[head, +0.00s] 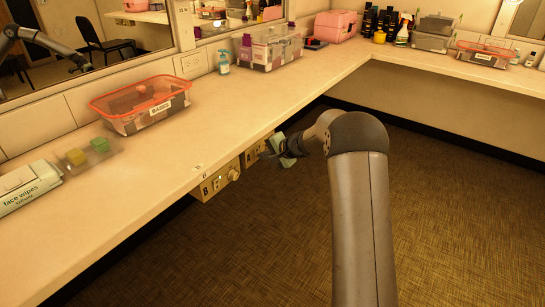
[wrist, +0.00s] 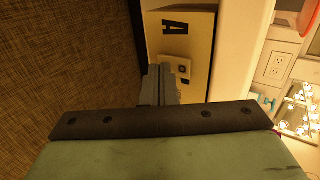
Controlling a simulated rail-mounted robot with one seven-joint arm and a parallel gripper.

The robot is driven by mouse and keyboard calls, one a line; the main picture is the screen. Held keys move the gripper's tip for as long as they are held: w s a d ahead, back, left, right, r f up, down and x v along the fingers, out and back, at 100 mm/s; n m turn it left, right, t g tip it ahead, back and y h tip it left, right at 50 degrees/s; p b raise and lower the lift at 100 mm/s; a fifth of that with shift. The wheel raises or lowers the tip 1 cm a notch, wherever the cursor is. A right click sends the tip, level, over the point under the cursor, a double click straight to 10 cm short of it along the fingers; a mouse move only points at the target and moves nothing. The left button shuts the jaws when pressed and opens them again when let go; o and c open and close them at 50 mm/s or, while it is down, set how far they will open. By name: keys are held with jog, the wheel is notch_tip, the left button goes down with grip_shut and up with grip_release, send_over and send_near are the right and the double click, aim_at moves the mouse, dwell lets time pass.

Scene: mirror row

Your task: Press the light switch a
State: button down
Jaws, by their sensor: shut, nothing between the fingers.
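The panel marked A (wrist: 201,30) fills the upper middle of the wrist view, turned sideways under the pale counter edge. The light switch a, a small light plate with a dark middle (wrist: 184,66), sits on it. My gripper (wrist: 160,72) is shut and empty, with its fingertips in front of the panel just beside the switch. They partly cover the switch's surroundings; I cannot tell whether they touch it. In the head view my gripper (head: 272,148) is at the counter's front edge, hiding most of a box (head: 254,153) there.
A second box marked B (head: 219,183), with a knob and small switch, hangs beside it under the counter (head: 240,115). An orange-rimmed bin (head: 140,103), face wipes (head: 27,188) and a soap bottle (head: 223,62) stand on top. The carpet below is clear.

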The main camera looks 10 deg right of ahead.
jog(key=shift+w+a+f, duration=0.1)
dwell(0.3)
jog(key=shift+w+a+b, duration=0.1)
jog(key=shift+b, duration=1.1)
jog(key=shift+a+r+p, duration=0.1)
jog(key=shift+r+p, duration=0.2)
jog(key=shift+r, duration=0.65)
